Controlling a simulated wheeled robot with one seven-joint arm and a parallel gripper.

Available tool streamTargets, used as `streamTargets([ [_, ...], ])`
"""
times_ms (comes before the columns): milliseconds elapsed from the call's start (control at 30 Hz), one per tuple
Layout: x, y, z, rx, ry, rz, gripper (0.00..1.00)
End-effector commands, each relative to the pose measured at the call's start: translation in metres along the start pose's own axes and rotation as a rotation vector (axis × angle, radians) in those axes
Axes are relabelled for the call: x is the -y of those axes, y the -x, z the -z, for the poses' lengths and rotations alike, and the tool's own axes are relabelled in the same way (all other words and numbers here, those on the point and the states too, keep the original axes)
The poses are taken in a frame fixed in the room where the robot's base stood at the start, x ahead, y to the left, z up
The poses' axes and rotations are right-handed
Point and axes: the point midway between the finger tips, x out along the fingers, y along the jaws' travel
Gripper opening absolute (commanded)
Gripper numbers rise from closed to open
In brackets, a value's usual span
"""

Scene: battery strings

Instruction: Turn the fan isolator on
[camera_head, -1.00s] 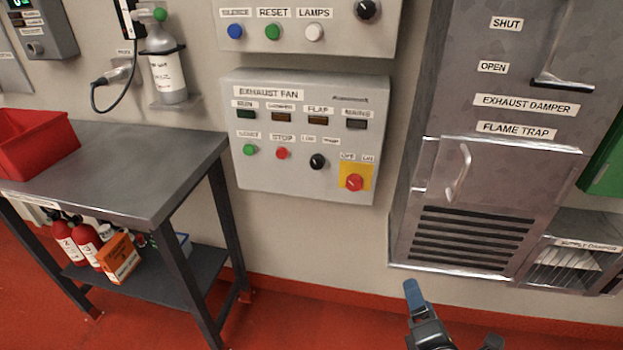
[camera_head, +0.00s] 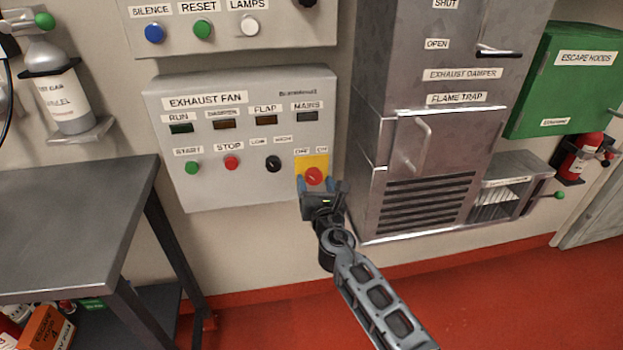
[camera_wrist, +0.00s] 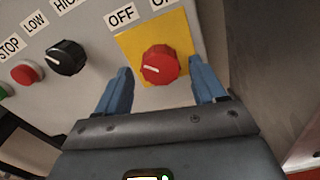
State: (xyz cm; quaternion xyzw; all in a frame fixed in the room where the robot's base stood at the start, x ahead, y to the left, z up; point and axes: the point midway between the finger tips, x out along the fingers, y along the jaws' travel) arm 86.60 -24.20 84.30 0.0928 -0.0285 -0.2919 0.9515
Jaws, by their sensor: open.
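The fan isolator is a red rotary knob (camera_head: 314,176) on a yellow plate (camera_head: 303,162) at the lower right of the grey exhaust fan panel (camera_head: 240,193). My gripper (camera_head: 317,186) is open in front of the knob. In the wrist view its blue fingers (camera_wrist: 162,92) stand left and right of the knob, apart from it. Whether the tips reach the panel face I cannot tell.
A black LOW/HIGH selector (camera_wrist: 67,57) and a red STOP button (camera_head: 232,163) sit left of the isolator. The metal damper cabinet (camera_head: 367,150) stands close on the right. A grey bench (camera_head: 70,220) is at the left.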

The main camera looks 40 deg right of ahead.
Motion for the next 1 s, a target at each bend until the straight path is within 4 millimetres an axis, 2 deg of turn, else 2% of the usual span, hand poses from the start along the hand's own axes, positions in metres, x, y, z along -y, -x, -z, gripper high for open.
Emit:
streamTargets([
  [200,0.0,-0.023,0.0,0.0,-0.001,-0.001,0.69],
  [567,0.0,-0.026,0.0,0.0,-0.002,-0.001,0.68],
  [1000,0.0,-0.026,0.0,0.0,-0.002,-0.001,0.26],
])
